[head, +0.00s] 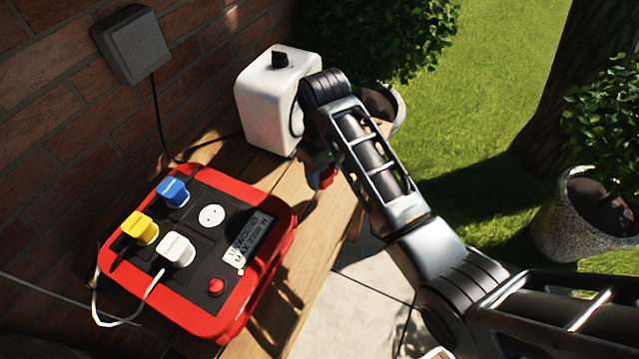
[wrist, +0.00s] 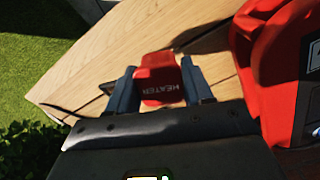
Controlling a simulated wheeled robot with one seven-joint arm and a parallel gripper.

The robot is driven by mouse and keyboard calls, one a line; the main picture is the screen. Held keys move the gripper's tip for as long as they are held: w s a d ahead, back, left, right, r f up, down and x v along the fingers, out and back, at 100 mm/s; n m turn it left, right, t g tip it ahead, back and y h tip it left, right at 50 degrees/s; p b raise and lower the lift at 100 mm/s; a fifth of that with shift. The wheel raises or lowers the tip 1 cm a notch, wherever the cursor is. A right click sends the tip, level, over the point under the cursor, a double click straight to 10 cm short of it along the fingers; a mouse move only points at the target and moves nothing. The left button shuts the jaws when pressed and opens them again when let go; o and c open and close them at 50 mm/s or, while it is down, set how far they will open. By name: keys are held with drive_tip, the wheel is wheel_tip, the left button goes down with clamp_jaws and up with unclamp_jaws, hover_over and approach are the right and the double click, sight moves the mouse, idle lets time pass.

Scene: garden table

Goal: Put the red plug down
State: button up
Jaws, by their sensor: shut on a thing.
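The red plug (wrist: 160,80), marked HEATER, is held between the two fingers of my gripper (wrist: 163,88) in the wrist view. My gripper is shut on it, above the wooden table (wrist: 120,55). In the head view a part of the red plug (head: 327,177) shows below the end of my arm, and the fingers are mostly hidden there. The plug is to the right of the red power box (head: 268,268) and apart from it. From these views I cannot tell how high it is above the wood.
The power box holds a blue plug (head: 173,192), a yellow plug (head: 139,228) and a white plug (head: 176,250); one socket (head: 211,215) is empty. A white appliance (head: 268,98) stands behind my gripper. The table's edge drops to paving (head: 345,285) and grass.

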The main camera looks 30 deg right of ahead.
sight(320, 195)
drive_tip(key=shift+w+a+f, duration=0.25)
drive_tip(key=shift+a+f, duration=0.05)
drive_tip(key=shift+f, duration=1.95)
drive_tip(key=shift+f, duration=0.6)
drive_tip(key=o, duration=1.4)
drive_tip(key=shift+r, duration=0.15)
wheel_tip(320, 195, up, 12)
drive_tip(key=shift+f+p, duration=0.1)
drive_tip(key=shift+p, duration=0.4)
drive_tip(key=shift+r+p, duration=0.4)
drive_tip(key=shift+r, duration=0.2)
